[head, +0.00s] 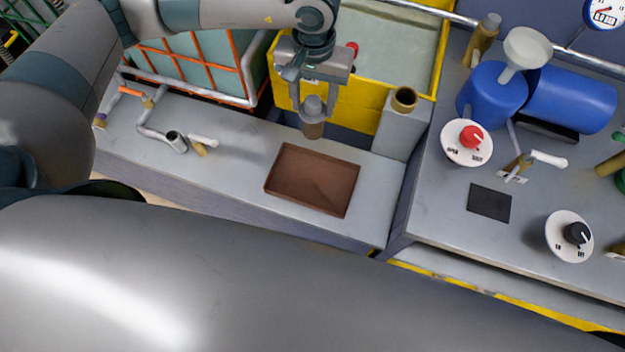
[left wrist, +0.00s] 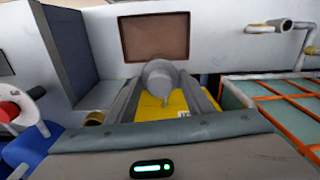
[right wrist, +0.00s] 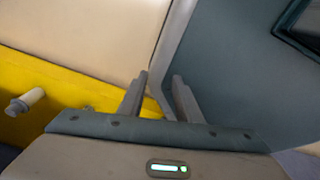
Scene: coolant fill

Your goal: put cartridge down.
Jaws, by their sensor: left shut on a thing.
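In the left wrist view the cartridge (left wrist: 160,78) shows as a grey round body between the fingers. The brown tray (head: 290,165) lies empty on the bench; it also shows in the left wrist view (left wrist: 155,37). My right gripper (right wrist: 158,95) shows only in its own wrist view, with its fingers apart and nothing between them.
A yellow-rimmed tank (head: 365,108) stands behind the bench. A brown-ringed port (head: 404,98) tops a grey block to the tray's right. Pipes and a white-handled valve (head: 203,141) are at the left. A raised counter (head: 450,215) with knobs and a blue tank (head: 570,100) is at right.

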